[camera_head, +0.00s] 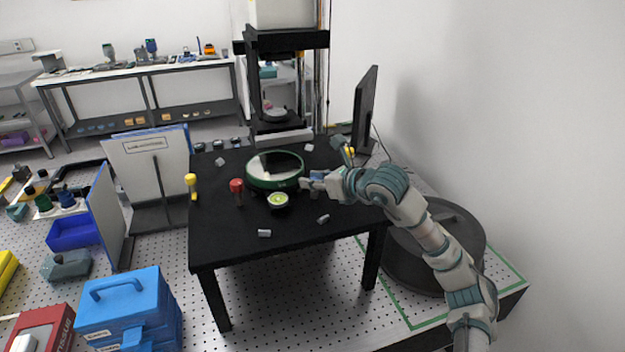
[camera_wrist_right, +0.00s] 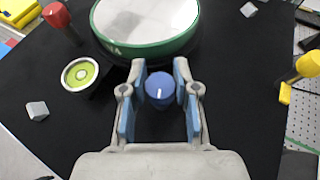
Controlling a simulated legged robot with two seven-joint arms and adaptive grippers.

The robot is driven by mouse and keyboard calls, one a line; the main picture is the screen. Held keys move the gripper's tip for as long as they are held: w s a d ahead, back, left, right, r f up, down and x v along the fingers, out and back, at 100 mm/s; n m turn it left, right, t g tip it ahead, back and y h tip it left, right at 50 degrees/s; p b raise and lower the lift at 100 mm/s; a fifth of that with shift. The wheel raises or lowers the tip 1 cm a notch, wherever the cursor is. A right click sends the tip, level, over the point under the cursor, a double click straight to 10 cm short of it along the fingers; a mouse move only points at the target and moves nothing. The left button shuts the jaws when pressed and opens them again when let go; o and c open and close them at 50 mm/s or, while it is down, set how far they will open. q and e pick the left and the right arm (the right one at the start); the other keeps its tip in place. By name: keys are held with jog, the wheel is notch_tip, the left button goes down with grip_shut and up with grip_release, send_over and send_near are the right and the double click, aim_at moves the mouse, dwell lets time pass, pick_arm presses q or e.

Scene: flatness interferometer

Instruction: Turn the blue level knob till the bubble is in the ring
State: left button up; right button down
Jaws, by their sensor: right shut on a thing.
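The blue level knob (camera_wrist_right: 160,88) has a white mark on its top and stands between the fingers of my right gripper (camera_wrist_right: 159,92), which is shut on it in the wrist view. In the head view my right gripper (camera_head: 312,183) is at the right side of the round green-rimmed plate (camera_head: 274,184), and it hides the knob. The round bubble level (camera_head: 278,200) has a yellow-green face and sits in front of the plate. It also shows in the wrist view (camera_wrist_right: 80,74), with a small ring mark; the bubble is too small to place surely. My left gripper is out of view.
A red knob (camera_head: 236,186) and a yellow knob (camera_head: 191,181) stand left on the black table (camera_head: 300,232). Another yellow knob (camera_wrist_right: 308,64) is at right. Several small grey blocks lie about. A monitor (camera_head: 366,108) and a tall black frame (camera_head: 252,85) stand behind.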

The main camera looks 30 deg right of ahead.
jog(key=shift+f+n+g+y, duration=0.2)
jog(key=shift+n+g+y, duration=0.2)
jog(key=shift+n+y, duration=0.3)
jog(key=shift+n+g+y+p, duration=0.6)
jog(key=shift+n+y+p, duration=0.45)
jog(key=shift+n+y, duration=0.15)
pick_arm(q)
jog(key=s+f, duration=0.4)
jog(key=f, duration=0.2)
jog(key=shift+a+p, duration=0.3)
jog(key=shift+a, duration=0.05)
pick_arm(e)
jog(key=shift+f+n+g+y, duration=0.1)
jog(key=shift+n+g+y, duration=0.3)
jog(key=shift+n+y, duration=0.1)
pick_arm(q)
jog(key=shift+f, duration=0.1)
pick_arm(e)
jog(key=shift+a, duration=0.1)
jog(key=c, duration=0.8)
grip_release()
jog(key=shift+c, duration=0.2)
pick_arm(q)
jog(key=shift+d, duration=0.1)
pick_arm(e)
jog(key=shift+s+d, duration=0.1)
jog(key=shift+d, duration=0.2)
jog(key=shift+d, duration=0.1)
